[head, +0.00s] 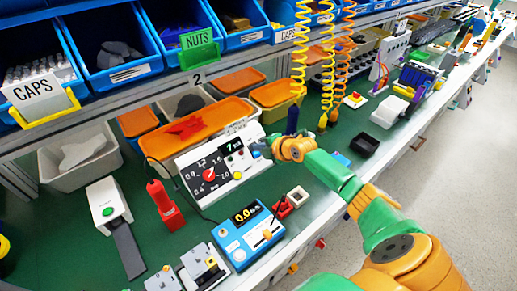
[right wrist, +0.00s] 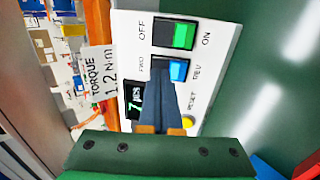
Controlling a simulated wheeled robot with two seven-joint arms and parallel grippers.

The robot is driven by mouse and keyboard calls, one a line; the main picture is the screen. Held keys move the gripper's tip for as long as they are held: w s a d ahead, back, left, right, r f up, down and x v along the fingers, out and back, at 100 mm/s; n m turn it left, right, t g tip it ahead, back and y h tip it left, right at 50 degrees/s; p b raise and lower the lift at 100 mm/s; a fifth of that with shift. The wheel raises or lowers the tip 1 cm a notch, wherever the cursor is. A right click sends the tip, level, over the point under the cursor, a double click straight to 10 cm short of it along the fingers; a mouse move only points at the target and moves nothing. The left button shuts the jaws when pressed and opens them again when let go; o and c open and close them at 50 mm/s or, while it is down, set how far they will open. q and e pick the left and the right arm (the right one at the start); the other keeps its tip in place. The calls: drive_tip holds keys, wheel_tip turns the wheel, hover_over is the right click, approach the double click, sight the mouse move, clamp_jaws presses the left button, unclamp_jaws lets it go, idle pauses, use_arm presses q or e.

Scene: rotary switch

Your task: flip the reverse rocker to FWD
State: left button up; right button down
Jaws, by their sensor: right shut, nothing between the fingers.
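The white control panel (head: 192,186) stands on the green bench in the head view, with a red dial knob (head: 209,175). In the right wrist view its face (right wrist: 205,100) fills the middle, turned sideways. The blue reverse rocker (right wrist: 178,70) lies between the FWD and REV labels; I cannot tell which end is pressed. My right gripper (right wrist: 157,75) is shut and empty, its dark fingertips in front of the rocker's FWD end and partly hiding it. Contact is unclear. In the head view the right gripper (head: 262,148) is at the panel's right side. My left gripper is out of view.
A green OFF/ON rocker (right wrist: 175,37) and a yellow RESET button (right wrist: 187,122) flank the blue rocker, with a lit display (right wrist: 134,100) close to the fingers. A torque card (right wrist: 99,85) stands beside the panel.

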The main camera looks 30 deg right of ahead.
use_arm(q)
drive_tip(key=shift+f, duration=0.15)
use_arm(e)
drive_tip(key=shift+w+f, duration=0.1)
drive_tip(key=shift+w, duration=0.05)
drive_tip(key=shift+w+f+g+b, duration=0.2)
drive_tip(key=shift+g+b, duration=0.1)
drive_tip(key=shift+b, duration=0.25)
drive_tip(key=shift+r+g, duration=0.2)
drive_tip(key=shift+g, duration=0.2)
drive_tip(key=shift+w+a+g, duration=0.1)
drive_tip(key=shift+g, duration=0.2)
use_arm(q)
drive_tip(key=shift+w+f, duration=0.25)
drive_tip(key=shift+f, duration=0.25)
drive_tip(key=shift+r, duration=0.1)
use_arm(e)
drive_tip(key=shift+r, duration=0.1)
drive_tip(key=shift+r, duration=0.15)
drive_tip(key=shift+w+r+p, duration=0.35)
drive_tip(key=shift+r+p, duration=0.05)
drive_tip(key=shift+p, duration=0.25)
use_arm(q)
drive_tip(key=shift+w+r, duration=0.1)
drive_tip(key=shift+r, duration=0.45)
